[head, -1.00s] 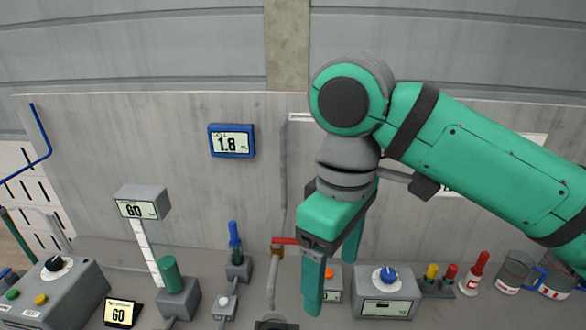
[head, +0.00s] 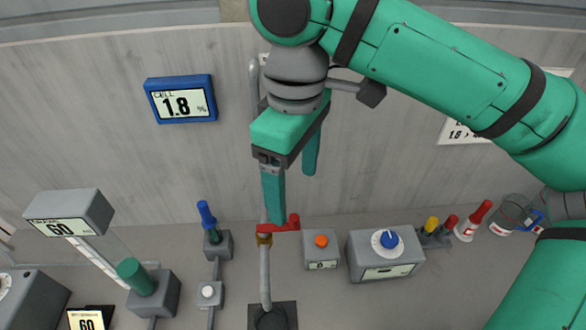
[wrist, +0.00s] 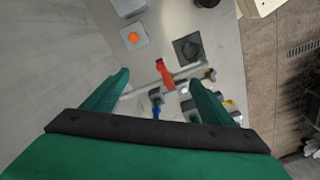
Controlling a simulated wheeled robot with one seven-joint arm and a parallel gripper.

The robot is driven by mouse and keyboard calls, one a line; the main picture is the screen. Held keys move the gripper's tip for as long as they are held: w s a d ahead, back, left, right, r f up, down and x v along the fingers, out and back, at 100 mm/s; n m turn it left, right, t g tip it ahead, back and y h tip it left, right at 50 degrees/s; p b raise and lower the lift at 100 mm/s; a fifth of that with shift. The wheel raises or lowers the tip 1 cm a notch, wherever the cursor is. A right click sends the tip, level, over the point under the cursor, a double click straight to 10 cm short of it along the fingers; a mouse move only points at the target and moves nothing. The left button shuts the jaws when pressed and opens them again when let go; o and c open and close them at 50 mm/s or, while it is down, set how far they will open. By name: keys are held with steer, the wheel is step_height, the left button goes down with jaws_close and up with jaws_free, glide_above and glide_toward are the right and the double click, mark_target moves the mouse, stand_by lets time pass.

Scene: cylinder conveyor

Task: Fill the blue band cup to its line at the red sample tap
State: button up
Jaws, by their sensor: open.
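The red tap handle (head: 287,223) sits on a brass fitting at the top of a grey pipe. It also shows in the wrist view (wrist: 164,72). My gripper (head: 293,197) is open and empty, with its fingers pointing down just above and around the handle; contact cannot be told. In the wrist view the handle lies between my open fingers. A dark square drain (head: 284,310) lies at the foot of the pipe, with no cup visible on it. A clear cup (head: 510,212) stands at the far right; blue (head: 538,217) shows beside it, partly hidden by my arm.
A blue-framed display (head: 181,98) on the wall reads 1.8. Right of the tap are an orange-button box (head: 320,250) and a blue-knob box (head: 385,256). A blue-handled valve (head: 212,228) stands left. Red and yellow bottles are near the cups.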

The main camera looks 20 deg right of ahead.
mark_target(294, 216)
steer(key=shift+f, duration=4.55)
steer(key=c, duration=1.9)
